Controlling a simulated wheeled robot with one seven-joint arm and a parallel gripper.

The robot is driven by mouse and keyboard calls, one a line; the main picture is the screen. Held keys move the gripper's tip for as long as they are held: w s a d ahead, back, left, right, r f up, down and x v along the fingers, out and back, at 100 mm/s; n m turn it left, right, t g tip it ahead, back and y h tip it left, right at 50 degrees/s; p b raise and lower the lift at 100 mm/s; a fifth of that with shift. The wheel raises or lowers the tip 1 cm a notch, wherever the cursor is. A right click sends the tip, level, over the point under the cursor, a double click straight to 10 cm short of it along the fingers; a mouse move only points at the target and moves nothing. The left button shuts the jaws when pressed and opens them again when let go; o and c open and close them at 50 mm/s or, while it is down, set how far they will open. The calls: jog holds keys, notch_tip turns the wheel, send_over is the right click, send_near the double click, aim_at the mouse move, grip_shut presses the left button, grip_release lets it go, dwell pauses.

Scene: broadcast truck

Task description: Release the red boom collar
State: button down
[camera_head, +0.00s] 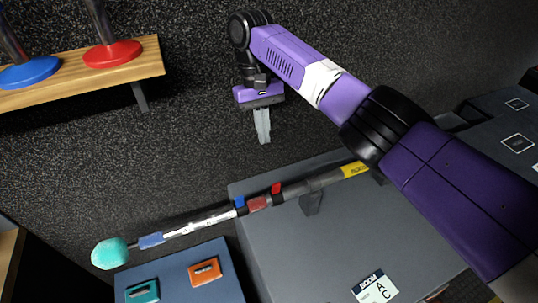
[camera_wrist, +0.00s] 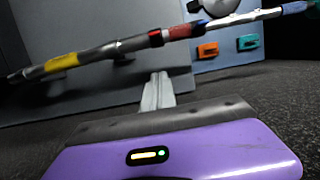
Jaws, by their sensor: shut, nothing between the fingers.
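A long boom pole (camera_head: 325,180) runs slanting across the grey case top. It has a dull red collar (camera_head: 258,203) near its middle, with a bright red tab (camera_head: 276,188) at the collar's right end. In the wrist view the red collar (camera_wrist: 181,31) and its tab (camera_wrist: 156,38) show above my fingers. My gripper (camera_head: 264,139) is shut and empty. It hangs apart from the pole, on its far side, with its fingers pointing toward the collar area. The closed fingers also show in the wrist view (camera_wrist: 158,79). Nothing hides the collar.
A blue tab (camera_head: 239,202) and blue section (camera_head: 151,240) sit on the pole, which ends in a teal foam tip (camera_head: 110,253). A blue panel (camera_head: 215,255) carries orange and teal latches. A wooden shelf (camera_head: 130,72) holds red and blue bases. Dark carpet lies around my gripper.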

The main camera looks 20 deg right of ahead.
aim_at(276, 188)
jog(key=s+f+p, duration=0.4)
jog(key=s+f, duration=0.2)
jog(key=f, duration=0.3)
jog(key=shift+s, duration=0.2)
jog(key=shift+f, duration=0.15)
dwell(0.3)
